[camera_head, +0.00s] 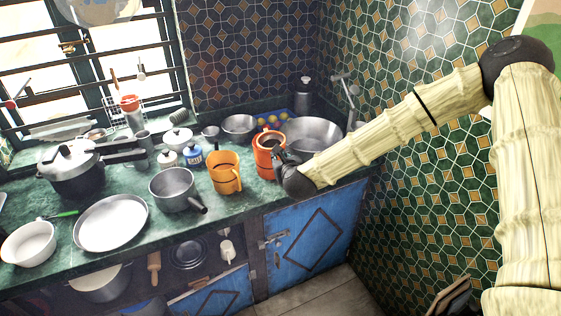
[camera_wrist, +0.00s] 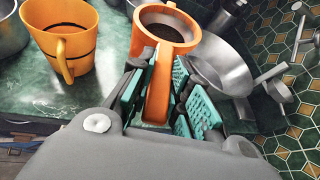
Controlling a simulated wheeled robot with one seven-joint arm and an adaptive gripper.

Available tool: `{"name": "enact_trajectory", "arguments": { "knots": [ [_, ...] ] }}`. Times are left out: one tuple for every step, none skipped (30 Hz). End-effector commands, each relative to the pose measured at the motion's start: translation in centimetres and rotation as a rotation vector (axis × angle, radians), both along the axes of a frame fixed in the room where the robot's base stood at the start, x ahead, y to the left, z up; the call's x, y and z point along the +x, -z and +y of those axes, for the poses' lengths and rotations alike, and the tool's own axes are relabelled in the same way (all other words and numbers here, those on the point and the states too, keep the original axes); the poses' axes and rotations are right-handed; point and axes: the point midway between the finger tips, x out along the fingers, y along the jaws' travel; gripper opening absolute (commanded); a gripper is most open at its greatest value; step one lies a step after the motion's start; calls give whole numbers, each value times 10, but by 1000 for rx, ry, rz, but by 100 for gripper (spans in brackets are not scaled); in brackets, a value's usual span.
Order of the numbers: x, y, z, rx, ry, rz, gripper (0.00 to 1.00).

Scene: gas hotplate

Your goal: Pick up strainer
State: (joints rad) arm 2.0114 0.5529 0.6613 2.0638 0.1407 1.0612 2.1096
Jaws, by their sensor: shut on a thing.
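My gripper (camera_head: 283,160) is at the right part of the counter, beside a red-orange mug-like vessel (camera_head: 264,158). In the wrist view my gripper (camera_wrist: 163,92) has its green ridged finger pads on both sides of the vessel's upright orange handle (camera_wrist: 159,88), shut on it. The vessel's rim (camera_wrist: 177,45) faces up, with a greyish round surface and a dark band inside. I cannot tell whether this vessel is the strainer or holds it. No other thing is clearly a strainer. Whether its base touches the counter is hidden.
A yellow-orange mug (camera_head: 225,172) stands just left of the vessel. A wide metal bowl (camera_head: 314,137) is close behind on the right, near the tap (camera_head: 345,92). A saucepan (camera_head: 173,188), pressure cooker (camera_head: 70,168) and large plate (camera_head: 110,222) fill the left. The tiled wall bounds the right.

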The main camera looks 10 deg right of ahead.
Motion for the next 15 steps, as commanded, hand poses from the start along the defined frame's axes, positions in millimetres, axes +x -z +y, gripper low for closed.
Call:
{"name": "enact_trajectory", "arguments": {
  "knots": [
    [-13, 4, 1, 1, -1, 0, 0],
    [-20, 3, 3, 2, -1, 0, 0],
    [-30, 2, 4, 2, -2, 1, 0],
    [-37, 1, 5, 2, -1, 0, 0],
    [-44, 1, 7, 2, -2, 1, 0],
    [-53, -1, 8, 1, -1, 0, 0],
    [-59, -1, 8, 1, -1, 0, 0],
    [-65, -2, 9, 1, -2, 0, 0],
    [-72, -3, 11, 1, -2, -1, 0],
    [-78, -4, 12, 1, -2, 0, 0],
    [-83, -5, 13, 1, -1, -1, 0],
    [-88, -6, 13, 0, -1, 0, 0],
    [-93, -6, 14, 0, -1, 1, 0],
    [-96, -7, 14, 0, 0, 0, 0],
    [-100, -8, 15, 0, 0, 0, 0]
  ]
}}
